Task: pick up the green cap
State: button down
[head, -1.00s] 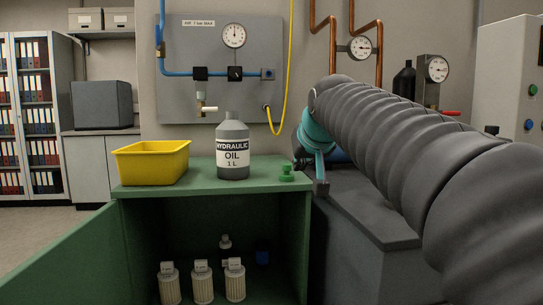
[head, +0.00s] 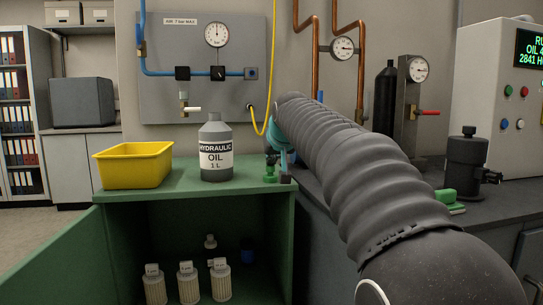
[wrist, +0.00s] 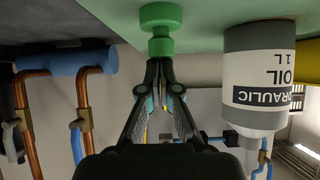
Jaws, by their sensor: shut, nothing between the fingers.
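The green cap (head: 270,173) stands on the green cabinet top (head: 240,187), near its right front corner, to the right of the grey hydraulic oil bottle (head: 216,150). My gripper (head: 273,161) is right at the cap in the head view, partly hidden behind my arm. In the wrist view, which is upside down, the cap (wrist: 160,30) shows whole beyond the fingertips. My gripper (wrist: 160,68) has its fingertips together, pointing at the cap with nothing between them. Whether the tips touch the cap I cannot tell. The bottle (wrist: 258,75) stands beside it in that view.
A yellow bin (head: 133,168) stands at the left of the cabinet top. Below, the open cabinet holds several white filters (head: 188,283). A dark bench (head: 400,200) to the right carries a black device (head: 466,158) and a green block (head: 446,196). Piping and gauges line the wall.

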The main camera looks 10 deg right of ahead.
aim_at(272, 169)
jog(key=shift+f, duration=0.5)
jog(key=shift+s+f, duration=0.1)
jog(key=shift+s, duration=0.05)
jog(key=shift+s+f+b, duration=0.1)
jog(key=shift+s+b, duration=0.6)
jog(key=shift+s, duration=0.5)
jog(key=shift+r+p, duration=0.8)
jog(key=shift+r, duration=0.05)
jog(key=shift+r, duration=0.1)
